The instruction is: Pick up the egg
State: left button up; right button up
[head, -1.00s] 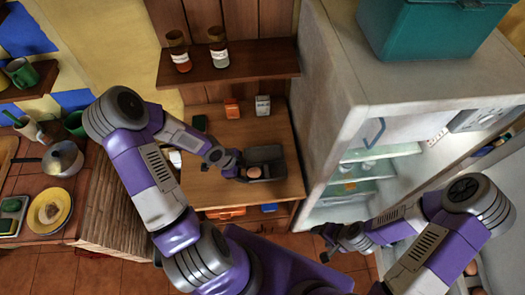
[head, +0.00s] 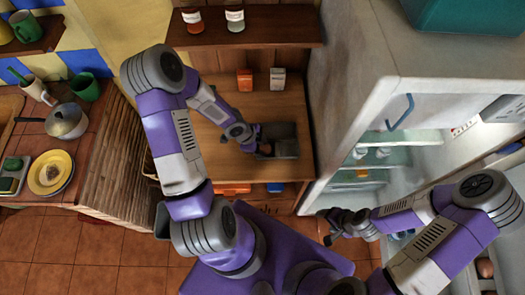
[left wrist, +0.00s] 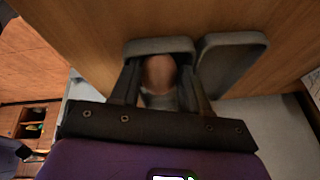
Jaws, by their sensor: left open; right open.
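The brown egg (head: 265,149) sits in the left part of a dark grey tray (head: 287,129) on the wooden counter. In the left wrist view the egg (left wrist: 158,70) shows between the two fingers of my left gripper (left wrist: 158,88); the tray (left wrist: 232,42) has two compartments and the egg is at the left one. My left gripper (head: 254,143) is open, low at the tray's left side, and partly hides the egg in the head view. I cannot tell whether a finger touches it. My right gripper (head: 338,226) is open and empty in front of the fridge.
The open fridge (head: 375,95) stands right of the counter (head: 220,165). Two small boxes, one orange (head: 244,79) and one white (head: 277,79), stand behind the tray. A shelf (head: 250,36) with two jars is above. A tiled counter with a pot (head: 66,121) is at left.

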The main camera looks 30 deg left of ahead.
pick_arm(q)
jog(key=shift+s+d+f, duration=0.1)
jog(key=shift+f, duration=0.3)
jog(key=c, duration=0.5)
jog(key=shift+o, duration=0.2)
jog(key=shift+r, duration=0.1)
notch_tip(320, 180, up, 9)
jog(key=p, duration=0.6)
jog(key=shift+r+p, duration=0.4)
jog(key=shift+r, duration=0.2)
